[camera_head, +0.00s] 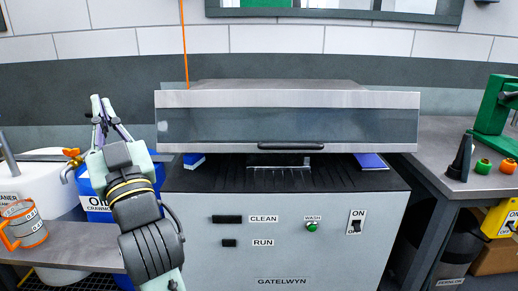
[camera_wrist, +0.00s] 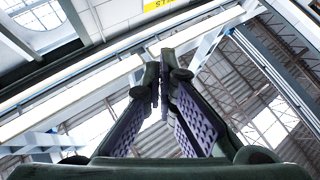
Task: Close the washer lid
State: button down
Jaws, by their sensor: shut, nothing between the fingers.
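The washer (camera_head: 284,232) is a grey cabinet labelled GATELWYN, with CLEAN, RUN, WASH and ON markings. Its lid (camera_head: 287,98) is a metal hood with a dark glassy front band and a black handle (camera_head: 291,146) along its lower front edge. The lid is raised, with a gap between it and the black ribbed top of the washer. My gripper (camera_head: 101,101) points upward to the left of the lid, apart from it. In the wrist view, the fingers (camera_wrist: 160,62) are shut with nothing between them, against the ceiling.
Blue items (camera_head: 370,161) show under the lid. An orange cord (camera_head: 184,45) hangs at the lid's left. A right bench (camera_head: 440,150) carries a green tool (camera_head: 494,112).

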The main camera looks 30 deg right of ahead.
jog(key=s+d+f+m+g+h, duration=0.3)
jog(key=d+f+h, duration=0.1)
jog(key=d, duration=0.7)
jog(key=s+d+f+m+g+h+b, duration=0.1)
jog(key=s+d+f+m+g+h, duration=0.3)
jog(key=d, duration=0.6)
jog(key=s+d+f+m+g+h, duration=0.1)
jog(key=d+f+h, duration=0.3)
jog(key=d, duration=0.7)
notch_tip(320, 180, up, 4)
jog(key=h+p, duration=0.1)
jog(key=p, duration=0.2)
send_over(285, 140)
jog(key=a+r+v, duration=0.1)
jog(key=v, duration=0.4)
jog(key=f, duration=0.3)
jog(key=s+f, duration=0.1)
jog(key=shift+a+f+p, duration=0.2)
jog(key=shift+f+p, duration=0.2)
